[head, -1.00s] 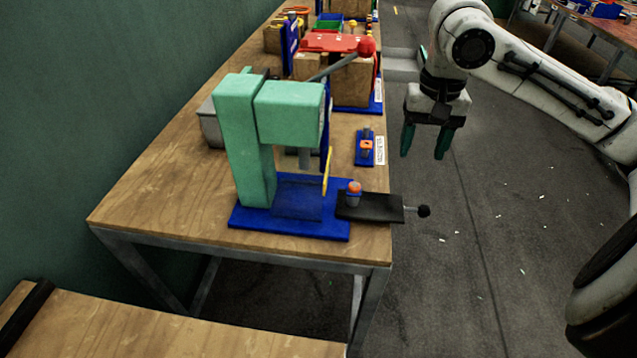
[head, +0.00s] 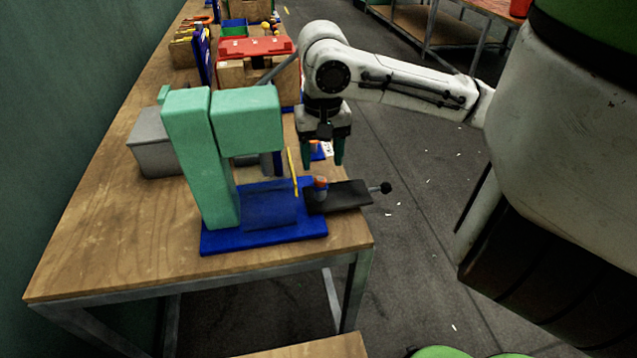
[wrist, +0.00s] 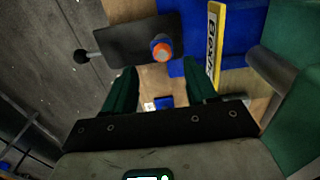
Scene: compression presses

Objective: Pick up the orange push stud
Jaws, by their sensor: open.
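The orange push stud (head: 320,183) stands upright on a black slide plate (head: 345,195) at the front of the green press. It has an orange top over a grey-blue body. In the wrist view the stud (wrist: 162,50) shows from above, just beyond the fingertips and roughly centred between them. My gripper (head: 324,161) points down with its two green fingers apart and empty. It is above and slightly behind the stud in the head view. The fingers (wrist: 159,70) do not appear to touch anything.
The green press (head: 245,120) stands on a blue base (head: 262,238), with a yellow labelled plate (head: 293,172) beside the stud. A black-knobbed handle (head: 385,188) sticks out past the table edge. A small blue stand (wrist: 163,100) is partly hidden behind my gripper. Red and wooden boxes stand farther back.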

